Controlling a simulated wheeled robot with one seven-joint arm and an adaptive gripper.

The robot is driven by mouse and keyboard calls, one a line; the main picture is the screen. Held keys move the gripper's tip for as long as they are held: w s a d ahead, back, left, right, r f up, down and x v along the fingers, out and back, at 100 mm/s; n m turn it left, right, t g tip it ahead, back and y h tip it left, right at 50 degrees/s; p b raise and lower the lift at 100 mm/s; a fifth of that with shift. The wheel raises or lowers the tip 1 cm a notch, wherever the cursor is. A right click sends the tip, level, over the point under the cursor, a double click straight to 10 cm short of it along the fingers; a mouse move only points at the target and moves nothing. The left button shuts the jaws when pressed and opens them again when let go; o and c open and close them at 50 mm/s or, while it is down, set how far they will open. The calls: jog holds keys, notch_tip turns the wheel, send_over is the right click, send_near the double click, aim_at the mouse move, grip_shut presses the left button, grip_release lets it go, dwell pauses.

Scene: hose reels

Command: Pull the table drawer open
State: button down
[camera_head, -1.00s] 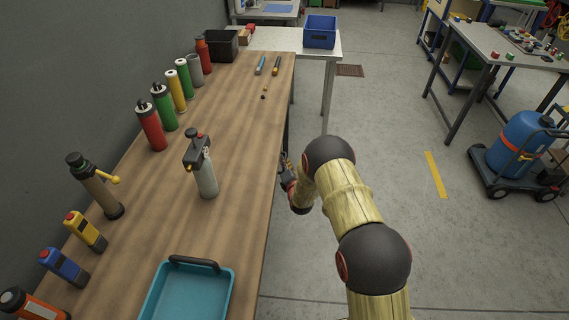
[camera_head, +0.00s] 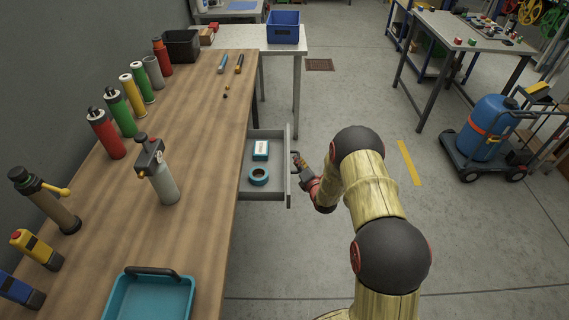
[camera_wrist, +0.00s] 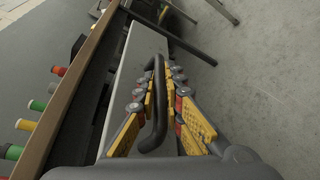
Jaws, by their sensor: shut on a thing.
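The table drawer (camera_head: 272,196) is a grey open-topped box that stands out from the right edge of the wooden table (camera_head: 205,150). Its front panel (camera_wrist: 132,70) carries a dark bar handle (camera_wrist: 159,105). My gripper (camera_head: 302,166) is at the drawer front in the head view. In the wrist view my gripper (camera_wrist: 163,92) has its yellow-padded fingers on both sides of the handle, shut on it. Inside the drawer lie a teal tape roll (camera_head: 258,176) and a small teal and white box (camera_head: 261,150).
Several coloured cylinders (camera_head: 122,113) and a grey spray-like tool (camera_head: 158,172) stand on the table, with a teal tray (camera_head: 150,298) in front. A cart with a blue tank (camera_head: 488,127) stands at the right. The floor right of my arm is mostly clear.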

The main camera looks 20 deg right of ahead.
jog(key=shift+s+d, duration=0.25)
jog(key=shift+d, duration=0.45)
jog(key=shift+s+d, duration=0.2)
jog(key=shift+d, duration=0.45)
jog(key=c, duration=1.9)
grip_release()
jog(key=v, duration=1.2)
